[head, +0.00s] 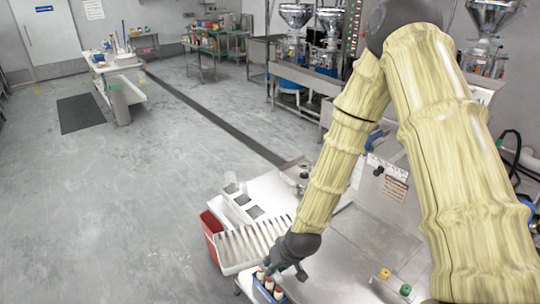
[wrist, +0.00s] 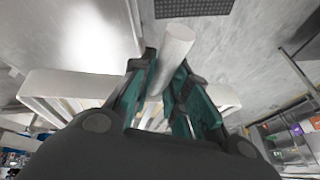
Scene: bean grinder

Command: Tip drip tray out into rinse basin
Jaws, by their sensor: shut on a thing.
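My gripper (head: 286,268) is at the lower middle of the head view, by the right end of a white slatted tray (head: 232,262). In the wrist view my gripper (wrist: 165,85) has its teal-padded fingers closed around a smooth white cylinder (wrist: 178,45), which sticks out past the fingertips. I cannot tell whether this cylinder is part of the drip tray. The slatted tray also shows behind the fingers in the wrist view (wrist: 75,82). I cannot make out the rinse basin for certain.
A red bin (head: 211,236) stands left of the slatted tray. A blue holder (head: 262,293) with red-capped white bottles is just below my gripper. White containers (head: 238,200) sit behind the tray. Yellow and green knobs (head: 385,274) are on the steel counter (head: 345,250).

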